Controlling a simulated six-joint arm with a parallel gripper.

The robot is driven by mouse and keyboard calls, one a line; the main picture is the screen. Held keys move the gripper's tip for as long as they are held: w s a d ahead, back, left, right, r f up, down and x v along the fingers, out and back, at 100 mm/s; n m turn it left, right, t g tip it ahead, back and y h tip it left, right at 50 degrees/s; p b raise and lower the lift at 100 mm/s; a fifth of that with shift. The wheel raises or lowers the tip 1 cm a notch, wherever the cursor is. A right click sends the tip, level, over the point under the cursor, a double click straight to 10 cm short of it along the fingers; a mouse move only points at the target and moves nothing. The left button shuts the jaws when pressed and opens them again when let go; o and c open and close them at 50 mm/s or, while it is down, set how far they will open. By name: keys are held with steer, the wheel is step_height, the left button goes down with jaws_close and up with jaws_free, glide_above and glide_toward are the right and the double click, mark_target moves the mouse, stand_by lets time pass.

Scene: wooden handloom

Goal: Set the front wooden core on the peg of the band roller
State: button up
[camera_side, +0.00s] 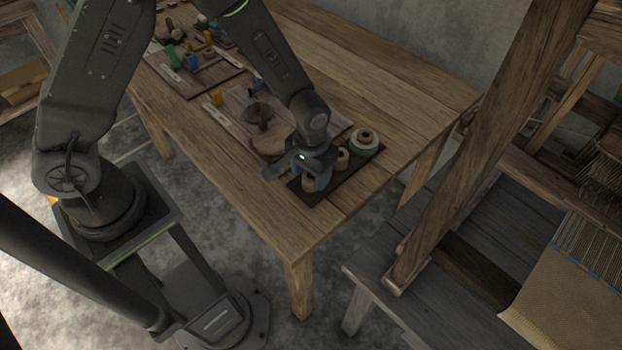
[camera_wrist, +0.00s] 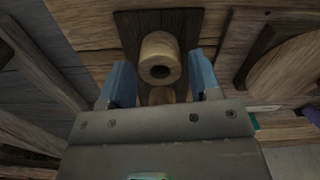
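The front wooden core (camera_side: 308,184) stands upright at the near end of a dark board (camera_side: 325,193). In the wrist view this pale, hollow core (camera_wrist: 160,58) shows its hole, with the board (camera_wrist: 133,26) around it. My gripper (camera_side: 315,181) is low over this end of the board. Its blue fingers (camera_wrist: 160,72) are open, one on each side of the core, with gaps visible. A round wooden piece with an upright peg, seemingly the band roller (camera_side: 268,141), lies left of the board. Part of a round wooden piece shows at the right of the wrist view (camera_wrist: 287,68).
A second core (camera_side: 342,159) and a pale roll (camera_side: 365,141) stand further back on the board. Blocks and small tools lie on boards at the table's far left. A wooden loom (camera_side: 560,250) stands to the right. The table's front corner is clear.

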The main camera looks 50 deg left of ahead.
steer(key=c, duration=0.5)
steer(key=shift+r, duration=2.8)
steer(key=shift+c, duration=0.2)
